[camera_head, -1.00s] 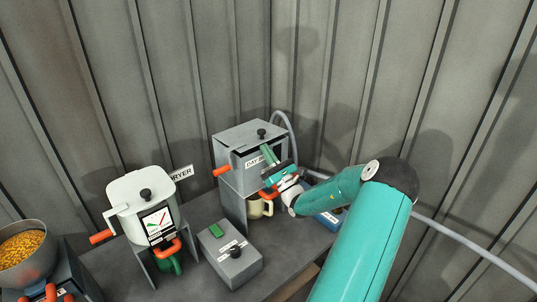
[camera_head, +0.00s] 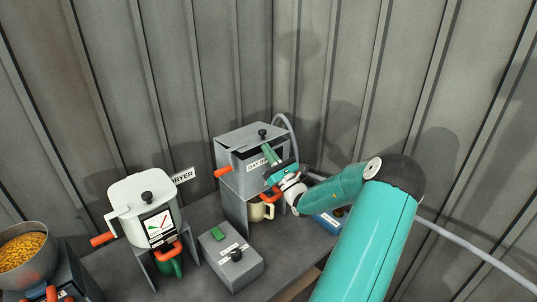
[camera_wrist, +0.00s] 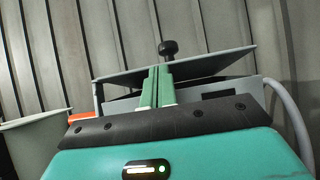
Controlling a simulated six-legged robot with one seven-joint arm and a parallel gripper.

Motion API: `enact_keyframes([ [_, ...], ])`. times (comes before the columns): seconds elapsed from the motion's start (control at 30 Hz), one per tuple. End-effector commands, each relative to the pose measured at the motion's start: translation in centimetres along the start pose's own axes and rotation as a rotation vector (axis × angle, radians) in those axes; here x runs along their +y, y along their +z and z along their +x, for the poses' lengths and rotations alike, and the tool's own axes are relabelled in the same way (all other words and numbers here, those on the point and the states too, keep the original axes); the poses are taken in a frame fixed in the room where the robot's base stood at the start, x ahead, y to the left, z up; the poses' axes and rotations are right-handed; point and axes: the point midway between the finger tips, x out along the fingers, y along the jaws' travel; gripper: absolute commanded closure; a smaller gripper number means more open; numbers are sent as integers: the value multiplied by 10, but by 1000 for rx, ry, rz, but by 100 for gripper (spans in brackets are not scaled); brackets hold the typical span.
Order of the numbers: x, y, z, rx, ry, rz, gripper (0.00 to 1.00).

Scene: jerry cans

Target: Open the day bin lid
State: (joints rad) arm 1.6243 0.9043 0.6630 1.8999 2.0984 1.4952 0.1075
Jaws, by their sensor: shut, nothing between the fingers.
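The day bin (camera_head: 240,165) is a grey box on a stand at the back of the bench, with a "DAY BIN" label and an orange handle on its left. Its flat grey lid (camera_head: 245,137) has a black knob (camera_head: 262,133), also seen in the wrist view (camera_wrist: 168,48). My gripper (camera_head: 267,150) is at the bin's front right, with its green fingers shut and empty. In the wrist view the fingertips (camera_wrist: 158,70) overlap the lid's near edge, and dark gaps show below the lid (camera_wrist: 115,76). Whether the fingers touch the lid is unclear.
A white dryer (camera_head: 140,205) with an orange handle stands to the left. A grey box with a black knob (camera_head: 230,258) sits in front of the bin. A cream mug (camera_head: 258,210) is under the bin. A bowl of grain (camera_head: 22,250) is far left. Corrugated walls close the back.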

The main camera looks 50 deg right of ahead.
Motion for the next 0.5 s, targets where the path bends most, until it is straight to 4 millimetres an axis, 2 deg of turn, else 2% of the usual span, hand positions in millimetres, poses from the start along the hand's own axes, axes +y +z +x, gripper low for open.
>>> enact_keyframes([
  [0.27, 1, 22, 18, 118, 5, -8, 100],
  [0.5, 2, 47, 45, 296, 4, -11, 100],
])
